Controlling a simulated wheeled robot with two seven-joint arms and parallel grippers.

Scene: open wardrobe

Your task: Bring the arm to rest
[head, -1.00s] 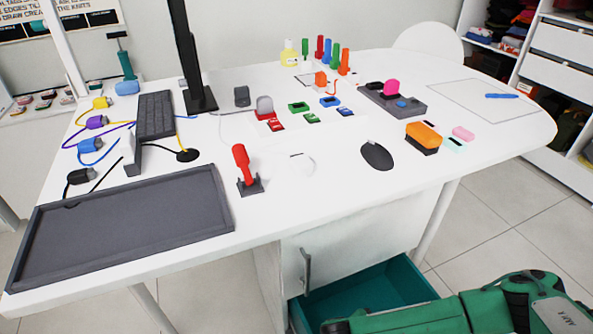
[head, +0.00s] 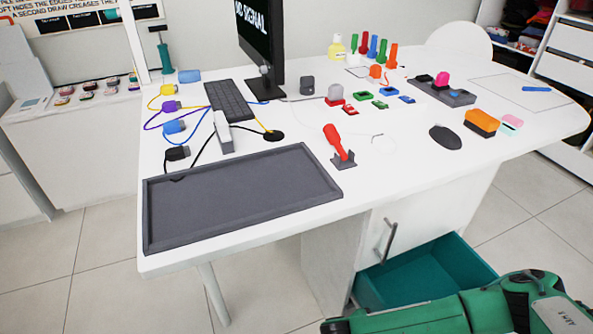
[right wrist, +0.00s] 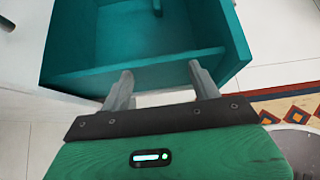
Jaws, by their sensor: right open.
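My right arm (head: 460,312) reaches in from the lower right of the head view, low in front of the desk and beside the open teal drawer (head: 425,272). My right gripper (right wrist: 161,88) shows in the right wrist view with its two grey fingers apart and nothing between them. The fingers point at the teal drawer (right wrist: 140,68), whose front wall lies just beyond the fingertips. I cannot tell whether they touch it. The right gripper's fingers are hidden in the head view. My left gripper is not in view.
The white desk (head: 300,235) carries a grey tray (head: 235,195), a red-handled tool in a stand (head: 338,145), a black mouse (head: 445,138), a keyboard (head: 228,100) and a monitor (head: 262,45). The drawer juts out below the desk. Floor (head: 110,270) at the left is clear.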

